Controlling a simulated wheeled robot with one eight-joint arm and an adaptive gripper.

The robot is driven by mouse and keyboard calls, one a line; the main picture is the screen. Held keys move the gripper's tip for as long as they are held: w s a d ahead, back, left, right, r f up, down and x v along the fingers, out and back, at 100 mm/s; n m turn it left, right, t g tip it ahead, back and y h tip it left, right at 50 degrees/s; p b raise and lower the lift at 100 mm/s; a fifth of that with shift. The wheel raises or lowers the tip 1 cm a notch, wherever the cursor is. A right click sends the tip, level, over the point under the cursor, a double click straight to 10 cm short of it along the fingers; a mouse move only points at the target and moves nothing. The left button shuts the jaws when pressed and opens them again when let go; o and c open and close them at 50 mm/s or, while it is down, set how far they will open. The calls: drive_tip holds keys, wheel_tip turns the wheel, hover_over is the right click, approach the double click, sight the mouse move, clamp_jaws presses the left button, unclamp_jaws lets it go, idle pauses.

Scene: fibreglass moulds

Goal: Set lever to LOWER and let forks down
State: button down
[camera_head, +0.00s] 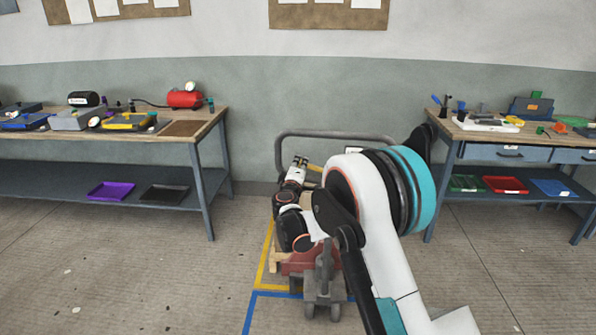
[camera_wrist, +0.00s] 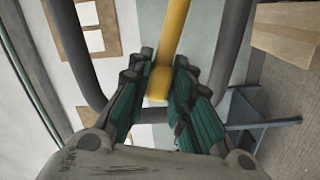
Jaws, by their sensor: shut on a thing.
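The yellow lever (camera_wrist: 174,35) runs down between my gripper's fingers (camera_wrist: 161,72) in the wrist view, its rounded end within the jaws. My gripper is shut on it. In the head view my gripper (camera_head: 301,162) is at the lever (camera_head: 315,168), inside the grey handle loop (camera_head: 335,134) of the pallet truck. The loop's bars (camera_wrist: 82,55) pass on both sides of the lever in the wrist view. The truck's reddish body (camera_head: 300,265) shows low in the head view, partly behind my arm. The forks are mostly hidden, so their height cannot be told. No lever marking is readable.
A workbench (camera_head: 215,120) with tools stands at the left, another (camera_head: 440,125) at the right. Yellow and blue floor tape (camera_head: 262,262) runs beside the truck. Floor is open between the truck and the left bench. The wall is close behind the handle.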

drive_tip(key=shift+d+r+m+p, duration=0.2)
drive_tip(key=shift+d+r+m, duration=0.05)
drive_tip(key=shift+r+m, duration=0.3)
drive_tip(key=shift+d+r+m+p, duration=0.15)
drive_tip(key=shift+d+r+m, duration=0.1)
drive_tip(key=shift+r+m, duration=0.3)
drive_tip(key=c, duration=1.4)
unclamp_jaws()
drive_tip(key=shift+c, duration=0.2)
drive_tip(key=shift+s, duration=0.15)
drive_tip(key=s+a, duration=0.1)
drive_tip(key=s, duration=1)
drive_tip(key=shift+s+a, duration=0.15)
drive_tip(key=shift+s, duration=0.2)
